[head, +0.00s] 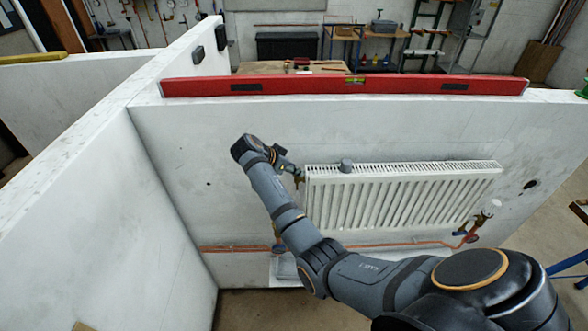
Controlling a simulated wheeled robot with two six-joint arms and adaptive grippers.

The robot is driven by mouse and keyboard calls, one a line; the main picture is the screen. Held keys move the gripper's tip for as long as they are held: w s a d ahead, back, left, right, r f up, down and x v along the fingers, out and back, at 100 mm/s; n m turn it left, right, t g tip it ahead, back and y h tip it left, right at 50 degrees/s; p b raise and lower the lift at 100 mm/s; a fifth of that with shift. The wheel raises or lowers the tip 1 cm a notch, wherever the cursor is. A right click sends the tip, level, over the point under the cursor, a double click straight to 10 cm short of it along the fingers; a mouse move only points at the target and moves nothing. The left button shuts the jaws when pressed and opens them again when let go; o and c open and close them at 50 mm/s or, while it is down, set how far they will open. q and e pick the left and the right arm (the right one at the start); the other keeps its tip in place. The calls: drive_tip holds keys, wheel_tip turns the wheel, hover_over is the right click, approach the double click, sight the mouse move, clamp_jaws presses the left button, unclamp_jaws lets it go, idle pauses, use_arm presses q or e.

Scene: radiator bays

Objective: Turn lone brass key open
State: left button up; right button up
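A white panel radiator (400,195) hangs on the white bay wall. A small brass-coloured piece (298,182) shows at the upper left end of the radiator; its shape and turn angle are too small to tell. My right gripper (295,172) is at that upper left end, right by the brass piece and pointing right and down toward it. Its fingertips are tiny and partly hidden, so I cannot tell whether they are open, shut or touching the brass. My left gripper is not in view.
A copper pipe (400,245) runs low along the wall to a white-capped valve (487,215) at right. A long red spirit level (345,85) lies on the wall top. A side wall (165,190) bounds the left.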

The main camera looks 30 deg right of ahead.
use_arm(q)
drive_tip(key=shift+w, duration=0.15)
use_arm(e)
drive_tip(key=shift+s+d+f, duration=0.1)
drive_tip(key=shift+d, duration=0.1)
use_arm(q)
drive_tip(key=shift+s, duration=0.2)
use_arm(e)
drive_tip(key=shift+s, duration=0.1)
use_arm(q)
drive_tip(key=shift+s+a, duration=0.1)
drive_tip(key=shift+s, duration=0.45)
use_arm(e)
drive_tip(key=shift+a, duration=0.1)
clamp_jaws()
